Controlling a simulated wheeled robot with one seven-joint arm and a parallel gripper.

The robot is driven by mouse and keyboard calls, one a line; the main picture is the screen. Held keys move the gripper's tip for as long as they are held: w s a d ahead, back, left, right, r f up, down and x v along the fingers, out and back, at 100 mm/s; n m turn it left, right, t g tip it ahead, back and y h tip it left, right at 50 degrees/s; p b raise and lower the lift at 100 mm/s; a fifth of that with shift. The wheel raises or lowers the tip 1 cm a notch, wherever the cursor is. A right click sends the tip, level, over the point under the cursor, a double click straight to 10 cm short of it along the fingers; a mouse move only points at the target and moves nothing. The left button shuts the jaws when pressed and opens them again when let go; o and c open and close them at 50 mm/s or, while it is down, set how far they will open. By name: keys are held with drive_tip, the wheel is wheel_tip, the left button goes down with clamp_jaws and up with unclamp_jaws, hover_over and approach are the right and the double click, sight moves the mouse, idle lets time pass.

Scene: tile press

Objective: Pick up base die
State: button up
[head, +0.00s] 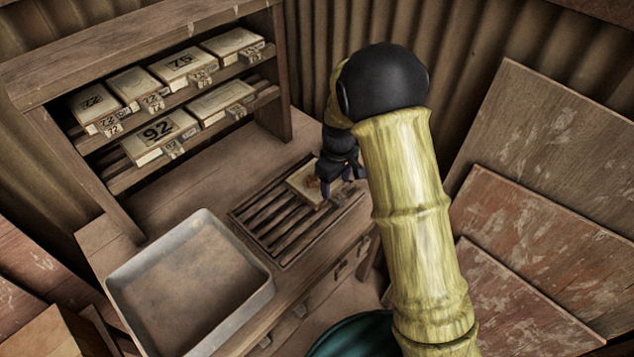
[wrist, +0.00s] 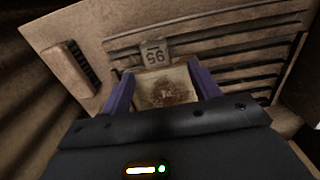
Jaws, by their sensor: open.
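A pale block with a brown stained top, which looks like the base die (head: 302,184), lies on the slatted rack of the workbench. In the wrist view the same block (wrist: 165,90) shows between my two purple fingers, with a tag (wrist: 154,54) reading 95, upside down, at its far edge. My gripper (head: 337,188) is over the right part of the block in the head view. It is open, with one finger on each side of the block. I cannot tell whether the fingers touch it. My gripper hides part of the block in the head view.
A shelf (head: 60,78) at the back left holds several numbered, tagged blocks, including one marked 92 (head: 157,131). An empty metal tray (head: 190,280) is at the bench's left front. The slatted rack (head: 272,222) has bare slats beside the block. Large boards (head: 540,150) lean at the right.

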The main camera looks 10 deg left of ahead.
sight(337, 196)
drive_tip(key=shift+f, duration=0.2)
drive_tip(key=shift+f, duration=0.1)
drive_tip(key=f, duration=0.3)
drive_tip(key=f+p, duration=0.1)
drive_tip(key=f, duration=0.1)
drive_tip(key=shift+w+d, duration=0.2)
drive_tip(key=shift+d, duration=0.1)
drive_tip(key=shift+c, duration=0.4)
clamp_jaws()
